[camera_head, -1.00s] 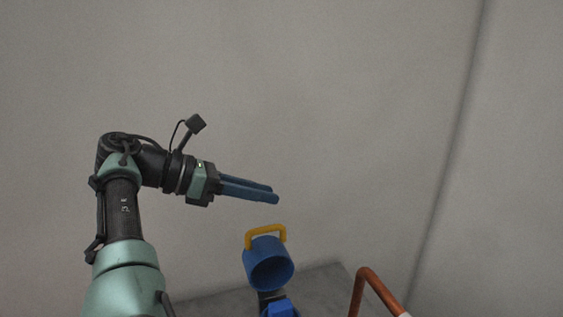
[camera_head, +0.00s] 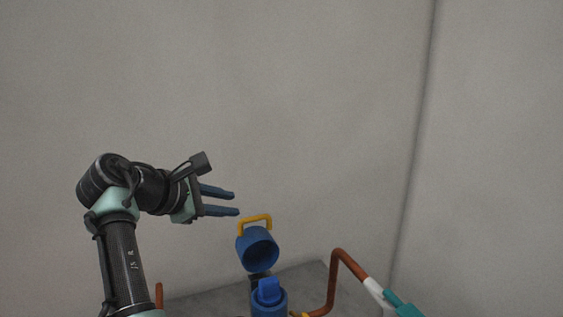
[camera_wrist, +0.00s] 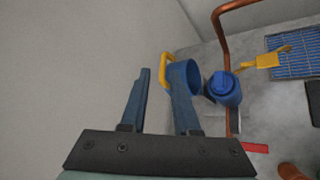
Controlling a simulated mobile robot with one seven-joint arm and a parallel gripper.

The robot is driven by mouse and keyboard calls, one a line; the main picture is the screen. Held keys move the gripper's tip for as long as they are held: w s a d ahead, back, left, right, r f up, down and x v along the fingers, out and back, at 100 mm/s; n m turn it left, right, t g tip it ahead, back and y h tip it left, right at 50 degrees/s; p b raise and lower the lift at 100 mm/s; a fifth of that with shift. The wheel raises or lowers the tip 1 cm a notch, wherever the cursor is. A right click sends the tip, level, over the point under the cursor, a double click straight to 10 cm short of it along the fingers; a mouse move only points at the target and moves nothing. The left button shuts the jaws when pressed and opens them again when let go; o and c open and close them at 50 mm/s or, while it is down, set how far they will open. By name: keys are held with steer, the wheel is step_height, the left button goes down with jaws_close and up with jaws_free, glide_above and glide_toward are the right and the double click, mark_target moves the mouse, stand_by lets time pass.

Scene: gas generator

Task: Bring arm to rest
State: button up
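My gripper (camera_head: 236,203) is raised at the left of the head view, its two dark blue fingers pointing right. The fingers stand apart with nothing between them, and the gap also shows in the wrist view (camera_wrist: 157,95). A blue cap with a yellow handle (camera_head: 258,249) is tipped open just below and right of the fingertips. In the wrist view the cap (camera_wrist: 187,76) appears beside the right finger; I see no clear contact. A blue fitting (camera_head: 269,298) stands below the cap.
A copper pipe (camera_head: 333,280) rises right of the fitting and runs to a white and teal piece (camera_head: 403,305). The wrist view shows a yellow valve handle (camera_wrist: 262,61), a blue grate (camera_wrist: 295,55) and a red strip (camera_wrist: 255,148). The wall side is clear.

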steer(key=s+d+r+m+t+y, duration=0.1)
steer(key=s+r+m+t+y, duration=0.3)
steer(key=r, duration=0.3)
steer(key=s+d+r+m+t+y, duration=0.1)
steer(key=d+r+m+t+y, duration=0.1)
steer(key=r+m+t, duration=0.5)
steer(key=s+d+r+m+t, duration=0.2)
steer(key=s+r, duration=0.3)
steer(key=s, duration=0.3)
steer(key=s+d+r+m+t, duration=0.2)
steer(key=s+d+r+m, duration=0.1)
steer(key=s, duration=0.5)
steer(key=s+d+r+m+t+y, duration=0.1)
steer(key=s+d+r+m+t, duration=0.1)
steer(key=s+r, duration=0.4)
steer(key=shift+s+d+r+m+t, duration=0.35)
steer(key=shift+s+m, duration=0.35)
steer(key=shift+s, duration=0.3)
